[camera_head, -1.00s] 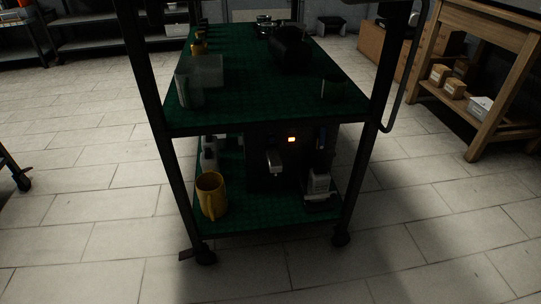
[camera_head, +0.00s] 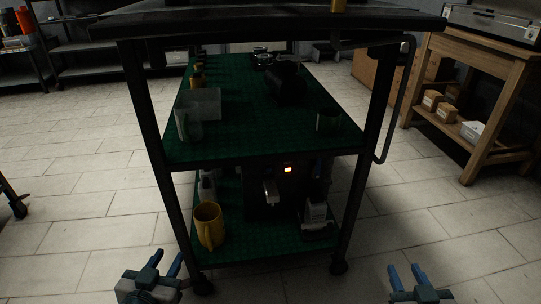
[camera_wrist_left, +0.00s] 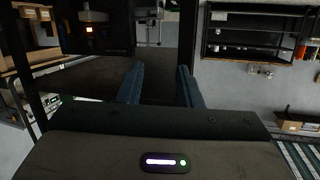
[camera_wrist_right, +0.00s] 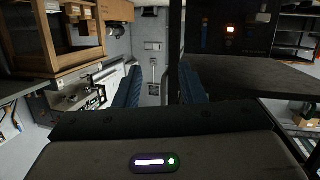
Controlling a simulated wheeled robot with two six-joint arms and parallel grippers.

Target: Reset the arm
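My left gripper (camera_head: 167,260) shows at the bottom left in the head view, in front of the cart's left front leg. Its two blue fingers stand apart with nothing between them, as the left wrist view (camera_wrist_left: 159,72) also shows. My right gripper (camera_head: 405,270) shows at the bottom right, to the right of the cart. Its fingers are also apart and empty in the right wrist view (camera_wrist_right: 160,70). Both grippers are clear of the cart in the head view.
A black cart (camera_head: 345,225) with green shelves stands in front of me. It holds a yellow mug (camera_head: 208,226), a clear container (camera_head: 206,100) and a machine with a lit orange light (camera_head: 288,170). A wooden rack (camera_head: 485,110) stands at right. Tiled floor lies open on both sides.

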